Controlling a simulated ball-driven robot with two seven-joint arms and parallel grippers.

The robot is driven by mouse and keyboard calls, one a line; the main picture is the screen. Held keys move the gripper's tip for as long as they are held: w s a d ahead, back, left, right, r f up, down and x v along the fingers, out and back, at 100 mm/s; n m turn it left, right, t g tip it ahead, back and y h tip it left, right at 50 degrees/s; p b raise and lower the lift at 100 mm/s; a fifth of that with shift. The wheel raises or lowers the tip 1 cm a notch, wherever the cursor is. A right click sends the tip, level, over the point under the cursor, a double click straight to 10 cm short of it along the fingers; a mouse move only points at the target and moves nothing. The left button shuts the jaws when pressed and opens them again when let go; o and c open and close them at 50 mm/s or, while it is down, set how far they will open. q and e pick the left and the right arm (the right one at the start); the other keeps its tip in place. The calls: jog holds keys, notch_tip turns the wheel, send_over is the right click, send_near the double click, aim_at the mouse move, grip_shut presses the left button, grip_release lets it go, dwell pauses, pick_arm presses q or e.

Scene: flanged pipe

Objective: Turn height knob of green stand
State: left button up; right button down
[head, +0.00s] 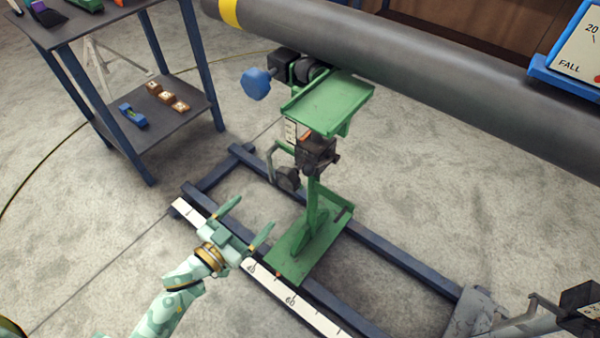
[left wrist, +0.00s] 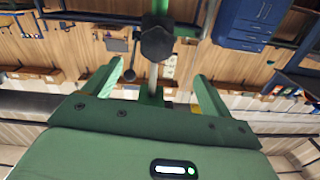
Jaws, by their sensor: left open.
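The green stand (head: 331,103) stands on blue rails under the big grey pipe. A dark round knob (head: 288,179) sits low on the side of its post. A blue knob (head: 256,83) sits higher, beside the roller. I cannot tell for certain which is the height knob. My left gripper (head: 251,220) is open and empty, low in front of the stand and apart from it. In the left wrist view a dark faceted knob (left wrist: 157,44) shows ahead, beyond the open fingers (left wrist: 158,76). My right gripper is not in view.
The grey pipe (head: 420,88) crosses above. The blue rails (head: 395,255) and a white ruler strip (head: 310,312) lie below. A shelf table (head: 150,110) stands at the left. A blue-framed gauge panel (head: 575,50) is at the right. Open floor lies left of the rails.

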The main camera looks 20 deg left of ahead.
aim_at(293, 174)
pick_arm(q)
jog(key=b+x, duration=0.1)
jog(key=x, duration=0.3)
jog(key=b+x, duration=0.2)
jog(key=x, duration=0.3)
jog(key=shift+d, duration=0.25)
jog(key=shift+n, duration=0.3)
jog(key=b+x, duration=0.2)
jog(key=x, duration=0.4)
jog(key=shift+w+d+r, duration=0.1)
jog(key=shift+w, duration=0.05)
jog(key=shift+w+d+r, duration=0.1)
jog(key=shift+w, duration=0.15)
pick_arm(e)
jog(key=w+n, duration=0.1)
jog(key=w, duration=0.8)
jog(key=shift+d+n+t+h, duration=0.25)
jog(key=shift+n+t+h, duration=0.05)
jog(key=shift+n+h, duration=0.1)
pick_arm(q)
jog(key=c, duration=1)
